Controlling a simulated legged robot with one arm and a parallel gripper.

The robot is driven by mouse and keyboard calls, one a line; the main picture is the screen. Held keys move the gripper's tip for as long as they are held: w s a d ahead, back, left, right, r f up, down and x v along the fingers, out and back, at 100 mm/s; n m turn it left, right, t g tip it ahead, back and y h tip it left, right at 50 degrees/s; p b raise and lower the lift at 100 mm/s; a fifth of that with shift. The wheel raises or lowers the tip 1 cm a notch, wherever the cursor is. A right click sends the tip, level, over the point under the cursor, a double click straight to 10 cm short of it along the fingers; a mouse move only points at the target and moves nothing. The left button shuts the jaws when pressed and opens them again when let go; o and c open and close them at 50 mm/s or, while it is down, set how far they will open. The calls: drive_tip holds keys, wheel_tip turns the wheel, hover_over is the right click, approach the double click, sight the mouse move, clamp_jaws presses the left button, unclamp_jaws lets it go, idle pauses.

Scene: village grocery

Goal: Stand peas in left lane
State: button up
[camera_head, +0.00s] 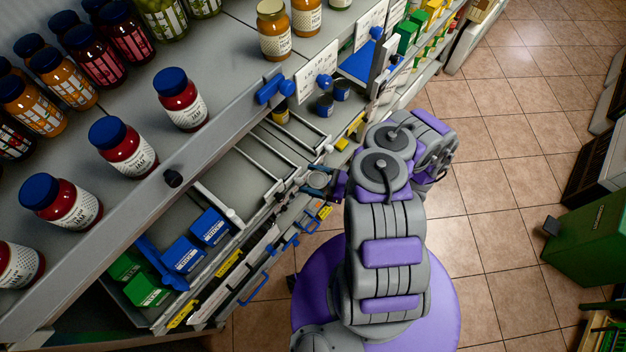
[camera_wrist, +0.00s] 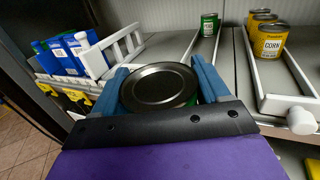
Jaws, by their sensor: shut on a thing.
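My gripper (camera_wrist: 160,82) is shut on a can (camera_wrist: 158,86). In the wrist view the can's dark round lid faces up between the two blue-grey fingers. A sliver of green shows below its rim; its label is hidden. The can looks upright, at the front of the shelf; I cannot tell whether its base touches the shelf. Another green can (camera_wrist: 209,25) stands farther back, beside a white lane divider (camera_wrist: 206,50). In the head view my gripper (camera_head: 318,182) is at the shelf's front edge, partly hidden by my arm.
Yellow corn cans (camera_wrist: 268,42) stand in the lane to the right. Blue boxes (camera_wrist: 72,52) stand behind a white rack (camera_wrist: 124,46) at left. Above, a grey shelf (camera_head: 130,95) holds jars (camera_head: 181,100) and overhangs this level. Open tiled floor (camera_head: 490,180) lies right.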

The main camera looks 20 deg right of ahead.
drive_tip(key=w+a+f+b, duration=0.1)
drive_tip(key=w+a+b, duration=0.4)
drive_tip(key=w, duration=0.4)
drive_tip(key=w+a+b, duration=0.6)
drive_tip(key=w+a, duration=0.2)
drive_tip(key=w, duration=0.1)
drive_tip(key=w+a+f+b, duration=0.1)
drive_tip(key=w+a+b, duration=0.4)
drive_tip(key=w, duration=0.4)
drive_tip(key=shift+a+f+b, duration=0.3)
drive_tip(key=shift+a, duration=0.6)
drive_tip(key=shift+s+f+b, duration=0.1)
drive_tip(key=shift+f+b, duration=0.25)
drive_tip(key=shift+f, duration=0.15)
drive_tip(key=shift+d+f, duration=0.15)
drive_tip(key=shift+d, duration=0.1)
drive_tip(key=shift+a+f+b, duration=0.15)
drive_tip(key=shift+f+b, duration=0.1)
drive_tip(key=shift+b, duration=0.05)
